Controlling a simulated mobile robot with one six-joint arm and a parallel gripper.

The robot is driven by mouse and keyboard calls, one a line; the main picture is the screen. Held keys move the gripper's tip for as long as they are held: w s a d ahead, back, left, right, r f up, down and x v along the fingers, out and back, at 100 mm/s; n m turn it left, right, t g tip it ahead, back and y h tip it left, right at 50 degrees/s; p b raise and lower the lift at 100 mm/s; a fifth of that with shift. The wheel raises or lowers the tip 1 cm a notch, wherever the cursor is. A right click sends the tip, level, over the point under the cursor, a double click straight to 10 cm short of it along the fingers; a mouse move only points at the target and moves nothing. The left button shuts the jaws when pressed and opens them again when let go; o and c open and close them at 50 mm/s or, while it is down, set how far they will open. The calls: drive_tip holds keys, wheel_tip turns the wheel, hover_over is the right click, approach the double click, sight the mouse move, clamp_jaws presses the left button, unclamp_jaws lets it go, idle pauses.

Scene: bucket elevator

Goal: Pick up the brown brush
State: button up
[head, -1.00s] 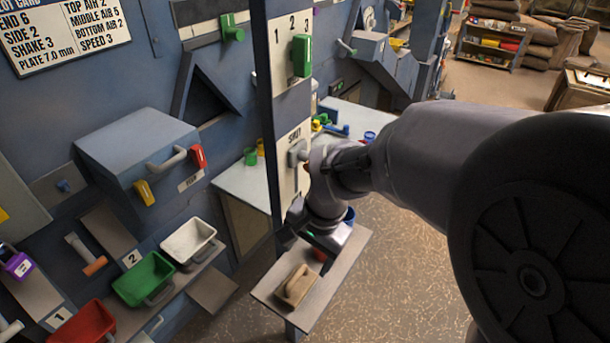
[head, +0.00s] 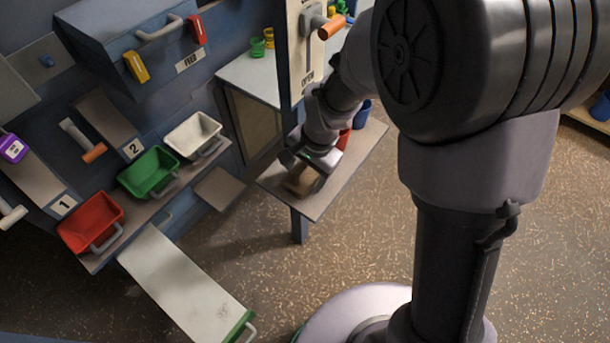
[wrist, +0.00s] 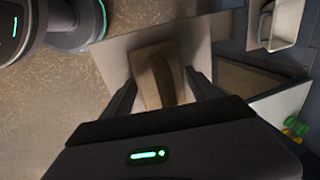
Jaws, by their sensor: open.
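The brown brush (head: 301,180) lies on a small grey shelf (head: 345,185) attached to a blue post. My gripper (head: 308,172) is right above it and hides part of it in the head view. In the wrist view the brush (wrist: 160,75) shows a flat tan block with a darker raised handle along its middle. My gripper (wrist: 160,88) is open there, with one finger on each side of the brush. I cannot tell whether the fingers touch it.
A red object (head: 344,138) and a blue container (head: 362,114) stand on the shelf behind my gripper. White (head: 193,134), green (head: 149,172) and red (head: 90,221) bins sit at the left. A lever with an orange handle (head: 332,27) sticks out of the post above.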

drive_tip(key=c, duration=1.4)
drive_tip(key=shift+r, duration=0.35)
wheel_tip(320, 180, up, 4)
drive_tip(key=p, duration=0.2)
drive_tip(key=shift+f+p, duration=0.2)
drive_tip(key=shift+p, duration=0.1)
drive_tip(key=s+d+b, duration=0.1)
drive_tip(key=s+b, duration=0.1)
drive_tip(key=s, duration=0.3)
drive_tip(key=s+d+b, duration=0.2)
drive_tip(key=s, duration=0.3)
drive_tip(key=s+d+r+b, duration=0.1)
drive_tip(key=s+b, duration=0.2)
drive_tip(key=s, duration=0.2)
drive_tip(key=shift+s+d, duration=0.2)
